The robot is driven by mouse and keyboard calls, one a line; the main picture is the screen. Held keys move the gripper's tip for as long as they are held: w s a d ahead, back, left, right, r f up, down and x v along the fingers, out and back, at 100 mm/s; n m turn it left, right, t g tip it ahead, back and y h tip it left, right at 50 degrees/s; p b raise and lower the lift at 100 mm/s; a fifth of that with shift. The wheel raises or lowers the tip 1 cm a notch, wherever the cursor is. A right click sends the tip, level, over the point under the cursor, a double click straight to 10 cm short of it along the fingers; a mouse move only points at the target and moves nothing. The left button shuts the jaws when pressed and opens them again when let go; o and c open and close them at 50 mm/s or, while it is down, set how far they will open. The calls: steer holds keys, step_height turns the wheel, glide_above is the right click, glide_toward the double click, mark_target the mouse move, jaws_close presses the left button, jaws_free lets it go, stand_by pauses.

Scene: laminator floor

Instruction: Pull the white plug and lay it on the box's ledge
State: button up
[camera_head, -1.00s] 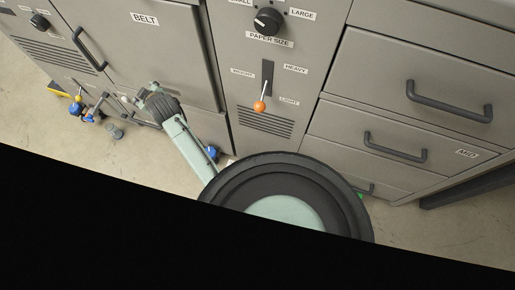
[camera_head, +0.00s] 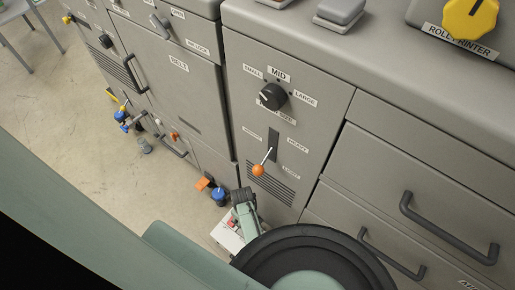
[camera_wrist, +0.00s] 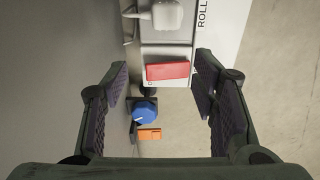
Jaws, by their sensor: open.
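The white plug (camera_wrist: 167,14) shows at the top of the wrist view, cut by the frame edge. It appears to sit on the pale box (camera_wrist: 166,36), which carries partly cut-off lettering. I cannot tell how the plug is seated. A red block (camera_wrist: 168,71) is at the near end of the box; I cannot tell which surface is the ledge. My gripper (camera_wrist: 160,88) is open and empty, with its fingers on either side of the view and the plug beyond them. In the head view the box (camera_head: 226,238) is low beside the cabinet, partly hidden by my arm.
A blue knob (camera_wrist: 144,112) and an orange part (camera_wrist: 149,133) are close to the cabinet wall; they also show in the head view as the blue knob (camera_head: 219,194) and orange part (camera_head: 203,184). An orange-tipped lever (camera_head: 258,169) sticks out above. Open floor (camera_head: 130,190) lies left.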

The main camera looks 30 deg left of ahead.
steer(key=d, duration=0.1)
steer(key=d+f, duration=0.1)
steer(key=s+d, duration=0.1)
steer(key=shift+d+f+h, duration=0.1)
steer(key=shift+f+h, duration=0.05)
steer(key=shift+h, duration=0.15)
steer(key=shift+f, duration=0.15)
step_height(320, 180, down, 9)
steer(key=b, duration=0.7)
steer(key=shift+b, duration=0.4)
steer(key=shift+r+p, duration=0.2)
steer(key=shift+p, duration=0.15)
stand_by(0.3)
steer(key=shift+c, duration=0.2)
jaws_close()
stand_by(0.6)
steer(key=shift+r, duration=0.1)
